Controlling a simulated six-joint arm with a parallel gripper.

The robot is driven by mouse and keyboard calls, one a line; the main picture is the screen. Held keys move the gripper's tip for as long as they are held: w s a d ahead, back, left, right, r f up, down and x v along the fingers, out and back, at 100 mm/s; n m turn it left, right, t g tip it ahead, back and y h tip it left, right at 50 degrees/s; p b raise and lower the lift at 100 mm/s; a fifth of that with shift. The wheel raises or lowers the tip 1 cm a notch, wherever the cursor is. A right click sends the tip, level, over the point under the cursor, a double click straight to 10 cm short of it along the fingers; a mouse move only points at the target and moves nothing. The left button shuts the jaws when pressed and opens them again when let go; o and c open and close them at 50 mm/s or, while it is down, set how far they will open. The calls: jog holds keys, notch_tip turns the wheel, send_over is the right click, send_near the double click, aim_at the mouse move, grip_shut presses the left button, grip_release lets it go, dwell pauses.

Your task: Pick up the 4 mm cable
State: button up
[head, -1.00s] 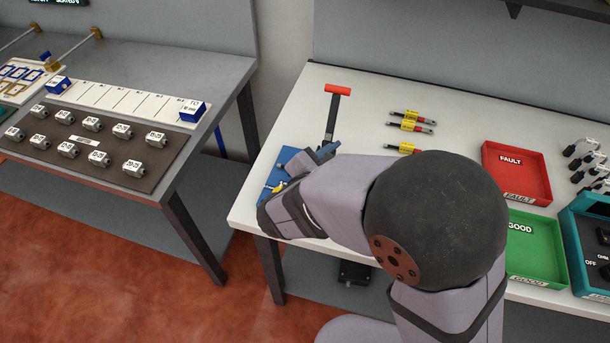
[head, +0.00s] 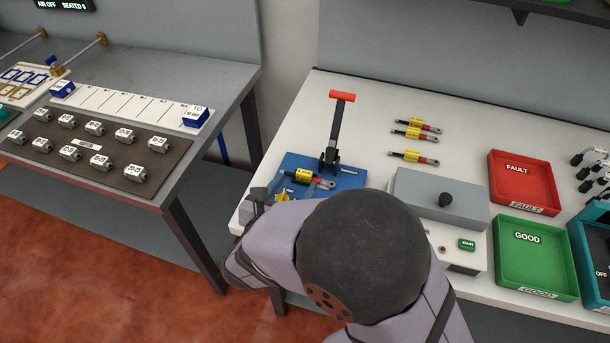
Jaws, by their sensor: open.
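Three short cables with yellow labels, black and red sleeves and metal lugs lie on the white table: a rear one (head: 416,124), a middle one (head: 412,133) and a front one (head: 412,156). Another such cable (head: 303,178) is at the blue fixture (head: 348,180), below its red-handled lever (head: 336,130). The label sizes are too small to read, so I cannot tell which is 4 mm. My gripper (head: 268,194) is open at the fixture's left front, left of the cable there. My own arm partly hides it and the fixture's front.
A grey-lidded box (head: 440,195) with a black knob and green START button stands right of the fixture. Beyond it are a red FAULT tray (head: 520,180) and a green GOOD tray (head: 535,250). The table between the lever and the loose cables is clear.

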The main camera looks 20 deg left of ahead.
aim_at(304, 172)
jog(key=x, duration=0.2)
jog(key=p+x, duration=0.1)
jog(key=shift+w+d, duration=0.2)
jog(key=shift+w, duration=0.2)
jog(key=shift+w+f+p, duration=0.3)
jog(key=shift+w, duration=0.35)
jog(key=c, duration=1.3)
jog(key=shift+o, duration=0.2)
jog(key=shift+r, duration=0.1)
notch_tip(304, 172, up, 10)
jog(key=shift+b, duration=0.3)
